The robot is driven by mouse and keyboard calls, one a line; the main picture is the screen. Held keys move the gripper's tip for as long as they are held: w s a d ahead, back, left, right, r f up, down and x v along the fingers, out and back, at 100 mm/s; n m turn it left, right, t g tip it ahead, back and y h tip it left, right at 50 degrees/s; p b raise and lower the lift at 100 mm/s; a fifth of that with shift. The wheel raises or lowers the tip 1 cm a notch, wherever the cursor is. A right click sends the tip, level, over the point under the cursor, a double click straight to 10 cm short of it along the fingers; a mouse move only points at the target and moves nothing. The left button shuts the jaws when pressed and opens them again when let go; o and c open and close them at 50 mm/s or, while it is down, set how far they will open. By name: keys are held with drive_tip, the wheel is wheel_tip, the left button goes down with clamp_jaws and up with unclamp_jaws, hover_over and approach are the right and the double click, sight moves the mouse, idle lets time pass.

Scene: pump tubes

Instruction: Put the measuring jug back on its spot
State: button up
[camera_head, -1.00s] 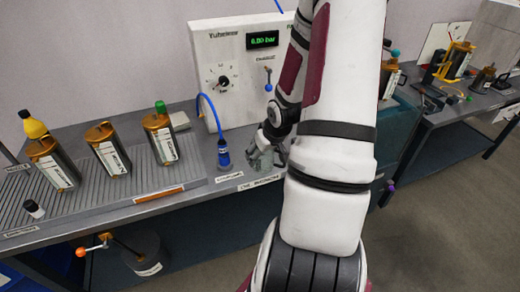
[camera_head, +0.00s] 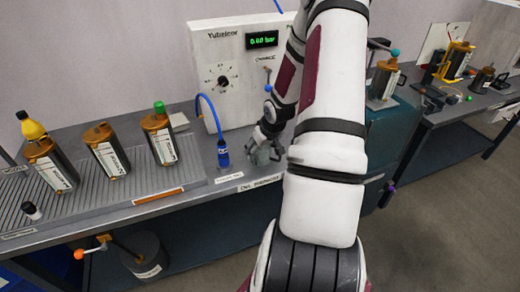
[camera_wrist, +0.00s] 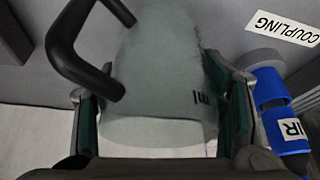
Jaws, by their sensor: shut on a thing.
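The measuring jug (camera_wrist: 160,70) is a pale grey-green vessel with dark marks on its side and a black handle (camera_wrist: 72,50) at the left in the wrist view. My gripper (camera_wrist: 158,95) is shut on its body, one finger on each side. In the head view my gripper (camera_head: 264,150) is low over the bench in front of the white panel, right of the blue coupling. The jug cannot be made out clearly there. Whether its base touches the bench cannot be told. The jug's spot cannot be identified.
The blue air coupling (camera_head: 223,155) stands close left of my gripper; it also shows at the right of the wrist view (camera_wrist: 275,105). A white panel (camera_head: 225,75) with a display is behind. A ribbed tray (camera_head: 95,205) with several canisters lies left.

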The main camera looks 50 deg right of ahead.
drive_tip(key=shift+f, duration=0.2)
drive_tip(key=o, duration=1.7)
drive_tip(key=shift+r, duration=0.1)
drive_tip(key=p+v, duration=0.4)
drive_tip(key=v, duration=0.8)
drive_tip(key=a+r+n+g+h, duration=0.1)
drive_tip(key=a+r+n, duration=0.1)
drive_tip(key=a+r, duration=1.7)
drive_tip(key=s+a+r+y, duration=0.1)
drive_tip(key=s+a+r, duration=0.1)
drive_tip(key=s+a, duration=0.2)
drive_tip(key=s+a+r+n+t+y, duration=0.1)
drive_tip(key=s+a+r, duration=0.1)
drive_tip(key=s+a, duration=0.2)
drive_tip(key=s+a+r+n, duration=0.1)
drive_tip(key=s+a+r, duration=0.2)
drive_tip(key=a, duration=0.5)
drive_tip(key=shift+s+a+y, duration=0.15)
drive_tip(key=shift+s+y, duration=0.25)
drive_tip(key=shift+s, duration=0.35)
